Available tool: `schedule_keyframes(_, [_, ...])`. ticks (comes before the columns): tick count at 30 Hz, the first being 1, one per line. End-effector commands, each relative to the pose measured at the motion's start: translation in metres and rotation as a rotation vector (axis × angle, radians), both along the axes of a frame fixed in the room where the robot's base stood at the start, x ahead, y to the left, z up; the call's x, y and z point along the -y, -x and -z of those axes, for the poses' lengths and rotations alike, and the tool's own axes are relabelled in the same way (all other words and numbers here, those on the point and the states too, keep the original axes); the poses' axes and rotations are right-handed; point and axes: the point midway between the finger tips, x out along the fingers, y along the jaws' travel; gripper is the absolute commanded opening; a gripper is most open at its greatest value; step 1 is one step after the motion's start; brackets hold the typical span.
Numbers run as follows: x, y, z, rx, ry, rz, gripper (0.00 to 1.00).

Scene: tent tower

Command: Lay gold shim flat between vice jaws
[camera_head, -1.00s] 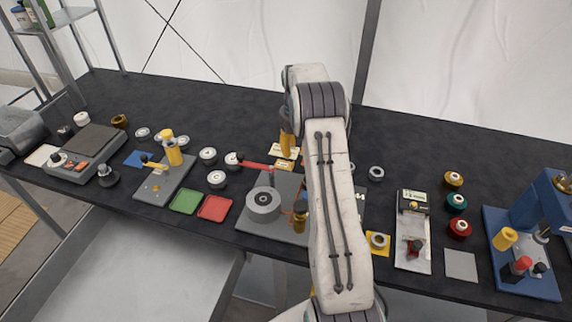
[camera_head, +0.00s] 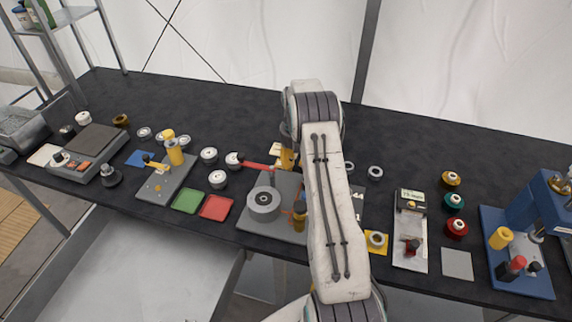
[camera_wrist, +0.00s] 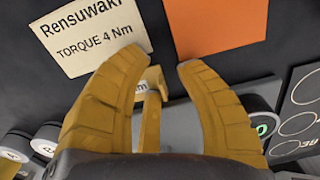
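My gripper (camera_wrist: 162,60) has two ridged gold-coloured fingers with their tips apart. In the head view my gripper (camera_head: 287,157) hangs over the middle of the bench, partly hidden by my arm. A thin gold angled piece (camera_wrist: 151,112) shows between the fingers, nearer the left one, and no finger visibly clamps it. It may be the gold shim, but I cannot tell for certain. A small label ending in "mm" shows beside it. The vice jaws are not clearly made out in either view.
A "TORQUE 4 Nm" label (camera_wrist: 92,36) and an orange card (camera_wrist: 216,24) lie beyond the fingertips. A grey plate with a round grey block (camera_head: 264,203) stands left of my arm. A blue press (camera_head: 535,215) stands far right. The back of the bench is mostly clear.

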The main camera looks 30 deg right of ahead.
Motion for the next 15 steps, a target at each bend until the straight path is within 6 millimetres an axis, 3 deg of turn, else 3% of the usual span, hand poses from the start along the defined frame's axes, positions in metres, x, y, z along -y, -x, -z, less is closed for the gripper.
schedule_keyframes(10, [0.0, 0.0, -0.0004, 0.0, 0.0, 0.0, 0.0])
schedule_keyframes(15, [0.0, 0.0, -0.0004, 0.0, 0.0, 0.0, 0.0])
